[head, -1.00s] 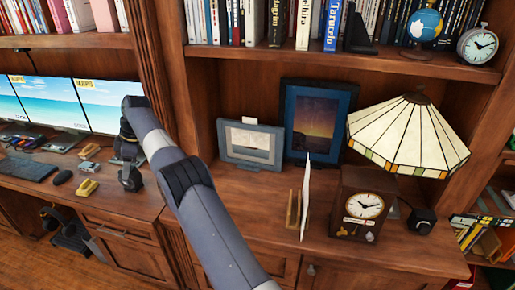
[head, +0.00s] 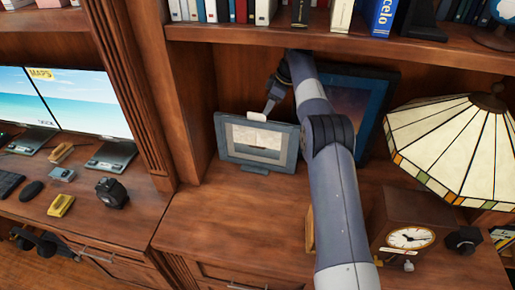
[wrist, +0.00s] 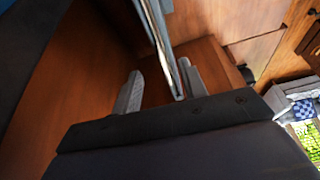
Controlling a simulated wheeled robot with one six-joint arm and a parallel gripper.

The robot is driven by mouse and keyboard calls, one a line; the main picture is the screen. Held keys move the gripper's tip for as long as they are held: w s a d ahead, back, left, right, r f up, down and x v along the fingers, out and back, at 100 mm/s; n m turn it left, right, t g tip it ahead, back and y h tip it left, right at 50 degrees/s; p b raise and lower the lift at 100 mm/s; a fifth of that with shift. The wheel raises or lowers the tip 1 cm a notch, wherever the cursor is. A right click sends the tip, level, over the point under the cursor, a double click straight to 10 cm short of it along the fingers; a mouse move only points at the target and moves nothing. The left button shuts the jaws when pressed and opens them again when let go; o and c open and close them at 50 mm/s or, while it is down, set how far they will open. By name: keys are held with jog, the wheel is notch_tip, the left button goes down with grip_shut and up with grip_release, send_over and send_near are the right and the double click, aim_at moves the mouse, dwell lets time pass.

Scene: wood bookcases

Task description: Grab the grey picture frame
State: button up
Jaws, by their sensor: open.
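My gripper (head: 268,112) is above and at that top edge, coming down from behind the arm. In the wrist view my gripper (wrist: 161,86) is open, with one finger on each side of a thin grey edge, which looks like the frame (wrist: 158,36) seen edge-on. Contact with either finger cannot be told.
A blue picture frame (head: 370,98) stands close behind my arm, partly hidden. A shelf of books (head: 345,41) hangs above. A stained-glass lamp (head: 455,145) and a wooden clock (head: 410,225) stand at right. The desk in front of the grey frame is clear.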

aim_at(260, 121)
jog(key=x, duration=0.4)
jog(key=shift+s+a+f, duration=0.1)
jog(key=shift+a+f, duration=0.1)
jog(key=shift+f, duration=0.05)
jog(key=p+x, duration=0.2)
jog(key=x, duration=0.3)
jog(key=shift+a+r, duration=0.1)
jog(key=shift+f, duration=0.2)
jog(key=shift+f, duration=0.25)
jog(key=shift+c, duration=0.3)
grip_shut()
dwell(0.7)
jog(key=shift+r, duration=0.1)
